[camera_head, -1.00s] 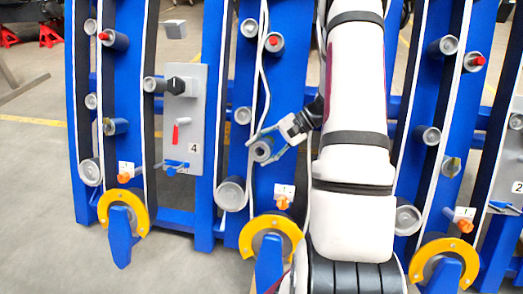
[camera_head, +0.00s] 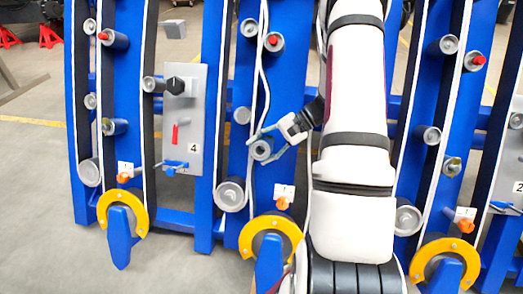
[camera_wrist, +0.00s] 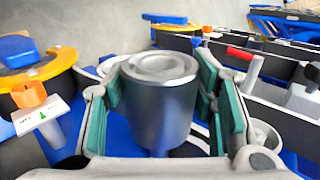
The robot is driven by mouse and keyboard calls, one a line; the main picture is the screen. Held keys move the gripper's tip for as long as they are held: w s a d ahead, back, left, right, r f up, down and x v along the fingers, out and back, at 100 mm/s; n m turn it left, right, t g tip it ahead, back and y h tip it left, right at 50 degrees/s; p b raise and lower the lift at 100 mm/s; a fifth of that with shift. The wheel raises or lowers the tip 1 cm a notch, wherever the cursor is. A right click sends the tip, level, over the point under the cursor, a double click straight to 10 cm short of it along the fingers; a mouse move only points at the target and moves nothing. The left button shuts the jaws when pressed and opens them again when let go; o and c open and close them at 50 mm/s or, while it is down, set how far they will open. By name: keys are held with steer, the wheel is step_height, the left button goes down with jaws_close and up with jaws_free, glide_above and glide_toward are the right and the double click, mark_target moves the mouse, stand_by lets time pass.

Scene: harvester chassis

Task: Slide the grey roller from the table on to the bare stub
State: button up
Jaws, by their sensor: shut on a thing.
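My gripper (camera_wrist: 162,110) is shut on the grey roller (camera_wrist: 158,108), with one teal-padded finger on each side of it. In the head view my gripper (camera_head: 268,144) holds the roller (camera_head: 261,150) in front of the middle blue upright, between a small grey roller above and a large grey roller below. The bare stub is not clearly visible; the roller and fingers cover the spot behind them. I cannot tell whether the roller is around the stub or only in front of it.
Close by are the large lower roller (camera_head: 231,194), the small upper roller (camera_head: 242,115), a white belt and an orange knob (camera_head: 282,203). A yellow half-ring (camera_head: 270,228) juts out below. A grey panel (camera_head: 184,120) with a red lever stands to the left.

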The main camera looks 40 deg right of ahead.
mark_target(271, 142)
steer(key=shift+w+d+f+b, duration=0.4)
steer(key=shift+w+d+f, duration=0.15)
steer(key=shift+d, duration=0.1)
steer(key=shift+w+d+f+b, duration=0.4)
steer(key=shift+w+d, duration=0.1)
steer(key=shift+d, duration=0.15)
steer(key=shift+w+d, duration=0.1)
